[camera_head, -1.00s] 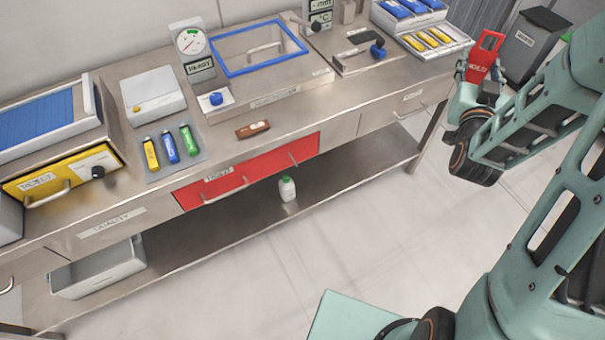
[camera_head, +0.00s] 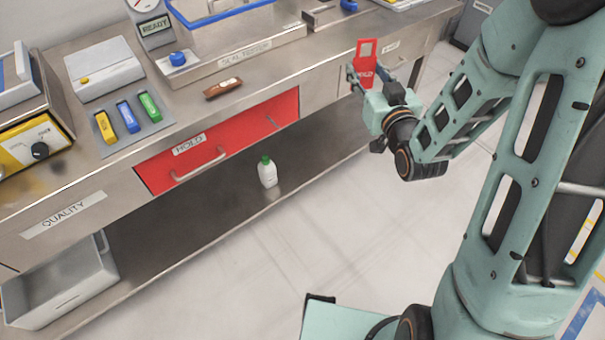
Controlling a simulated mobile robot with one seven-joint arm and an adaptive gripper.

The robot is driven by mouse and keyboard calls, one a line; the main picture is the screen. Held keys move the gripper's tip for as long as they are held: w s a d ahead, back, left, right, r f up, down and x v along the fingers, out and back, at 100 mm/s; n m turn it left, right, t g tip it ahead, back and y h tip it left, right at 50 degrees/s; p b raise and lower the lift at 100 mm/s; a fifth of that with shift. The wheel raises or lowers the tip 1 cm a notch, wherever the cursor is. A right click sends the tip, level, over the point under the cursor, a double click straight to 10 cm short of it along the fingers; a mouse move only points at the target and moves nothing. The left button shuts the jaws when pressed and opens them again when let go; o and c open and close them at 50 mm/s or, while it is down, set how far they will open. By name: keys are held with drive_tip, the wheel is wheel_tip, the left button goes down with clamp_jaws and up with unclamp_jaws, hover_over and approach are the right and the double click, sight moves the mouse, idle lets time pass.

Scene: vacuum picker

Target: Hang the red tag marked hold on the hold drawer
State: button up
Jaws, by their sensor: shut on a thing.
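The red tag (camera_head: 366,54) is marked HOLD and has a rectangular opening near its top. My gripper (camera_head: 364,80) is shut on the tag's lower part and holds it upright in front of the bench, to the right of the hold drawer. The hold drawer (camera_head: 222,149) has a red front with a HOLD label at its upper left and a bar handle (camera_head: 198,172) below it. A small peg (camera_head: 272,121) sticks out near the right side of the red front. The tag is apart from the drawer.
A quality drawer (camera_head: 62,218) is left of the red one. A brown object (camera_head: 222,89) lies on the bench top (camera_head: 190,116) above it. A white bottle (camera_head: 267,172) stands on the lower shelf, with a grey bin (camera_head: 60,290) at left. The floor in front is clear.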

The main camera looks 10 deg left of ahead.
drive_tip(key=s+a+f+n+g+y+b, duration=0.2)
drive_tip(key=s+a+f+b, duration=0.15)
drive_tip(key=f+b, duration=0.35)
drive_tip(key=s+a+f+n+g+y+b, duration=0.1)
drive_tip(key=s+a+f+g+b, duration=0.15)
drive_tip(key=a+f+b, duration=0.45)
drive_tip(key=s+a+f+n+g+y+b, duration=0.15)
drive_tip(key=s+f+b, duration=0.3)
drive_tip(key=f, duration=0.55)
drive_tip(key=r+x, duration=0.1)
drive_tip(key=x, duration=0.9)
drive_tip(key=shift+w+a+r+t+y+b, duration=0.25)
drive_tip(key=shift+w+r+t+y+b, duration=0.05)
drive_tip(key=shift+r+y+b, duration=0.1)
drive_tip(key=shift+n, duration=0.25)
drive_tip(key=o, duration=1.1)
